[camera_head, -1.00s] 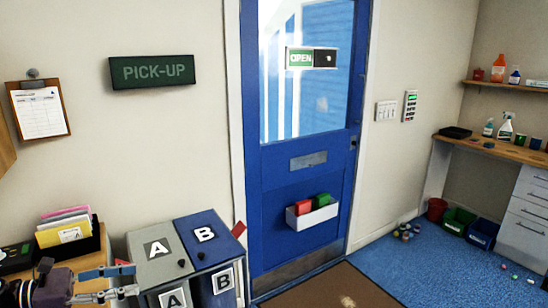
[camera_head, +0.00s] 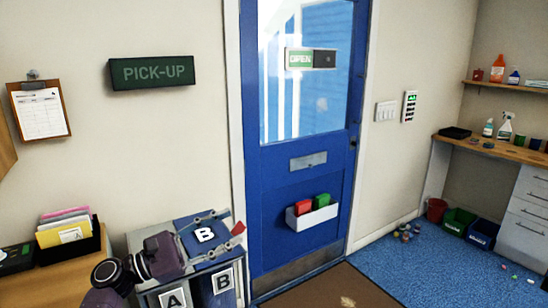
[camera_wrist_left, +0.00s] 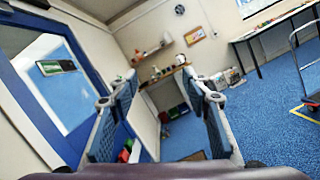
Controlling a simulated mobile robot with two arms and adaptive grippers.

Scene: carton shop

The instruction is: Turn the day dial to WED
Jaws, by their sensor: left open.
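I cannot make out a day dial with day names in either view. My left gripper (camera_head: 232,227) is open and empty in the head view, in front of the A and B lockers and pointing right toward the blue door (camera_head: 285,165). In the left wrist view its two fingers (camera_wrist_left: 160,98) stand wide apart with nothing between them. The gripper and arm hide most of the grey A top. A dark device (camera_head: 16,258) with a small green mark sits at the far left edge, too small to read. My right gripper is in neither view.
The blue B locker (camera_head: 222,285) stands beside the door. A black tray of folders (camera_head: 70,252) is on the left counter. A PICK-UP sign (camera_head: 152,72) and clipboard (camera_head: 40,110) hang on the wall.

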